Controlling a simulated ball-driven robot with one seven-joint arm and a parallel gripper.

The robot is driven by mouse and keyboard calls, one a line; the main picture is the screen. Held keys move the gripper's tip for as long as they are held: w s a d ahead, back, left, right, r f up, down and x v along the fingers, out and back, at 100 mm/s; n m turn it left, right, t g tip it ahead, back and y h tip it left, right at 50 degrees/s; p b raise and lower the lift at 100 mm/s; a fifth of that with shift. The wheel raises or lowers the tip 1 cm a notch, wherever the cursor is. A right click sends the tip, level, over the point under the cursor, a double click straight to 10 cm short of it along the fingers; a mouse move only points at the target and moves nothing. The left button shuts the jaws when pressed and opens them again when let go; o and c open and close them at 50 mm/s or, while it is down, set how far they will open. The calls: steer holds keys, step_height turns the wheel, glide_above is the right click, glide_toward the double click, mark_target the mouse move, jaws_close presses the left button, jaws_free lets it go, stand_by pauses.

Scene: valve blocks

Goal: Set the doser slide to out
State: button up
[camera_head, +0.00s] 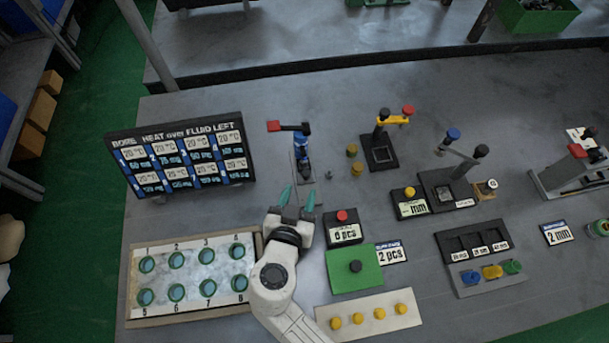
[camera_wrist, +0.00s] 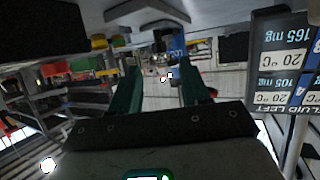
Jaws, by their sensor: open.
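My gripper (camera_head: 296,198) is open and empty, its two teal fingers apart above the grey table. It also shows in the wrist view (camera_wrist: 162,78), where nothing is clasped between the fingers. A blue upright device (camera_head: 300,145) with a dark lever and a red end block (camera_head: 273,126) stands just beyond the fingertips, apart from them. A blue part (camera_wrist: 178,47) shows ahead between the fingers in the wrist view. No readable label marks the doser slide, so I cannot tell which part it is or its setting.
A display board (camera_head: 182,155) stands at left, behind a tray of numbered green-rimmed wells (camera_head: 137,311). A red-button box (camera_head: 343,228) and green block (camera_head: 345,278) lie right of my gripper. Yellow-brown cylinders (camera_head: 356,168) and a lever stand (camera_head: 378,155) are farther right.

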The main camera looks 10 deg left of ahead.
mark_target(306, 174)
steer(key=p+x, duration=0.1)
steer(key=x, duration=0.5)
steer(key=shift+w+r, duration=0.15)
jaws_close()
stand_by(0.5)
